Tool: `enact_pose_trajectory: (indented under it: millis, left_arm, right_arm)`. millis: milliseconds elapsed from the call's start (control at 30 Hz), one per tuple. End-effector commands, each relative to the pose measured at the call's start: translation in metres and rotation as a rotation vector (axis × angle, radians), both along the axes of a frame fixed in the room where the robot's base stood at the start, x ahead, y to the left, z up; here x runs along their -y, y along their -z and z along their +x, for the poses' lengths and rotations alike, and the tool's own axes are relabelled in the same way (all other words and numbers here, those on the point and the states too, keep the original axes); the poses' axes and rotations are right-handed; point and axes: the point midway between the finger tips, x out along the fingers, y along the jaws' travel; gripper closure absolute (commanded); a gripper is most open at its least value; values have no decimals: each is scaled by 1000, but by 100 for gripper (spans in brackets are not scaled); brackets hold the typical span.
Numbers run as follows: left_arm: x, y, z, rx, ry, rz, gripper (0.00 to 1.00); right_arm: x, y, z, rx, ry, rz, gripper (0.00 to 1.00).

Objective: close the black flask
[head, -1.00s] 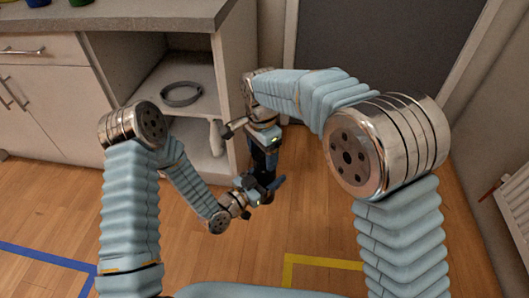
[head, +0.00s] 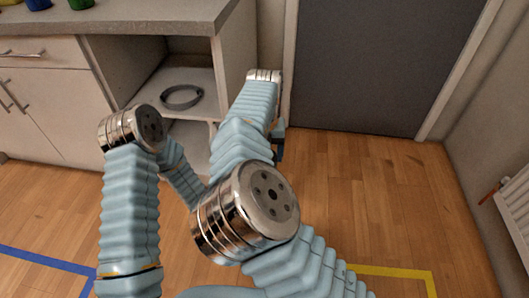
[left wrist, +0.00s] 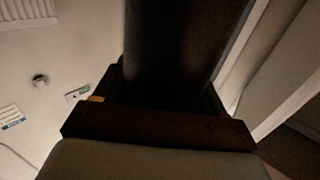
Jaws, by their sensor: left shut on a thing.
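The black flask (left wrist: 185,45) is a dark, smooth cylinder that fills the top middle of the left wrist view. My left gripper (left wrist: 163,98) is shut on it, with a finger on each side. The flask's ends and any lid are out of sight. In the head view the left gripper and the flask are hidden behind my right arm. Only a small dark blue part (head: 280,142), likely of my right gripper or wrist, shows past the right arm. Its fingers are hidden, so I cannot see whether they are open or touch the flask.
A grey door (head: 365,65) is at the back, a radiator (head: 514,210) at the right. The wood floor (head: 370,190) is clear at right.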

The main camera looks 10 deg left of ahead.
Motion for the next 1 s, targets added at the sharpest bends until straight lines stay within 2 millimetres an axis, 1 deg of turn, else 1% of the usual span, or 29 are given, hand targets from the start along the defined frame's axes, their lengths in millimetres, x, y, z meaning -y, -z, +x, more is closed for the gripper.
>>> enact_pose_trajectory:
  millis: [167, 200, 367, 667, 767, 900, 1000]
  left_arm:
    - [0, -1, 1, 1, -2, -5, 100]
    - [0, -1, 1, 1, -2, -5, 100]
    - [0, -1, 0, 0, -1, -4, 100]
    - [0, 0, 0, -1, 0, -2, 100]
    - [0, 0, 0, -1, 0, -2, 100]
    - [0, 0, 0, -1, 1, -2, 100]
    - [0, 0, 0, -1, 1, -2, 100]
  right_arm:
    - [1, 0, 0, -2, 0, 1, 57]
    - [1, 0, 0, -2, -1, 1, 26]
    - [0, 0, 0, -1, -2, 1, 3]
    - [0, -3, 0, 1, -3, 1, 3]
    - [0, -13, 1, 2, -4, 2, 3]
    - [0, -33, 1, 3, -4, 1, 3]
    - [0, -42, 1, 2, -4, 0, 3]
